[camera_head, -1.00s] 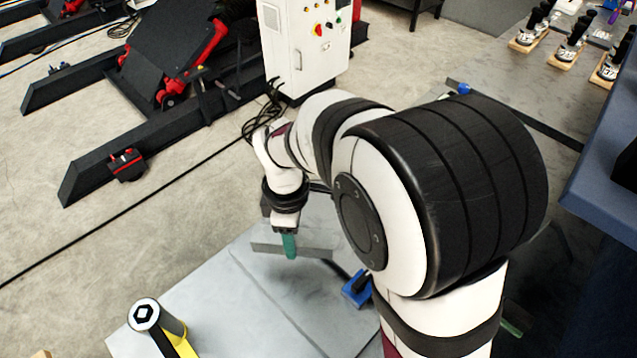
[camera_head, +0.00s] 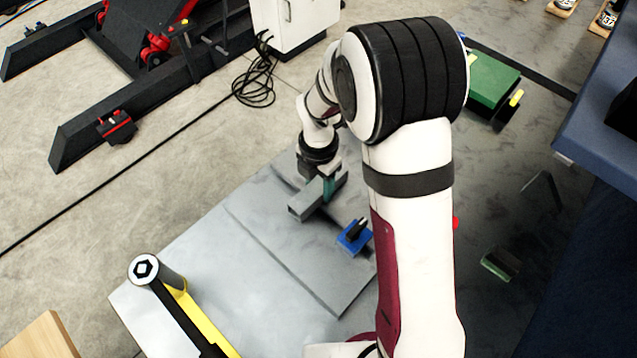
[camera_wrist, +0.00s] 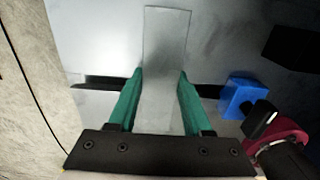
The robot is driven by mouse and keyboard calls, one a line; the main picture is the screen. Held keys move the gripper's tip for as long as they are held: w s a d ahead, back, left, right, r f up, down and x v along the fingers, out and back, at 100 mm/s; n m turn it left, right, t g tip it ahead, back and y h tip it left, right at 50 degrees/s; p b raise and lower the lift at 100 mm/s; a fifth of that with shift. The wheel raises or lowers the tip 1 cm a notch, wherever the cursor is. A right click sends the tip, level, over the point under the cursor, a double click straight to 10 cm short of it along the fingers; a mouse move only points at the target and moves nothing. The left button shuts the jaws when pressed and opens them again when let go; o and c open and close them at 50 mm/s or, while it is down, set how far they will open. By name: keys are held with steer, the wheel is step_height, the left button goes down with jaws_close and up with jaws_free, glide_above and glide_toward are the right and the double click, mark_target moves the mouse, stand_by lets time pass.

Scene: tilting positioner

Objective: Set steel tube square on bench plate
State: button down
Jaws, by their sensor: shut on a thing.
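The steel tube (camera_head: 303,204) is a grey rectangular bar at the far part of the light grey bench plate (camera_head: 265,275). My gripper (camera_head: 329,188) is shut on the tube, with green fingers. In the wrist view, the tube (camera_wrist: 165,58) runs between the two fingers of my gripper (camera_wrist: 160,72) and points away from the palm. In the body view the tube lies diagonally, near end to the lower left. I cannot tell whether it touches the plate. Its far end is partly hidden by my fingers.
A blue block with a black knob (camera_head: 352,238) stands on the plate, right of the tube; it also shows in the wrist view (camera_wrist: 238,97). A yellow and black tool with a hex-socket end (camera_head: 170,285) lies at the plate's left. The plate's middle is clear.

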mark_target(318, 185)
steer(key=shift+f, duration=0.15)
steer(key=shift+c, duration=1.6)
jaws_free()
step_height(318, 185, up, 12)
steer(key=s+d+r+m+y, duration=0.1)
steer(key=s+d+r+m, duration=0.1)
steer(key=s+m, duration=1)
steer(key=s+d+r+m, duration=0.2)
steer(key=s+m, duration=1)
steer(key=m, duration=0.8)
steer(key=shift+d+m+y, duration=0.3)
steer(key=shift+d+y, duration=0.1)
steer(key=shift+d, duration=0.15)
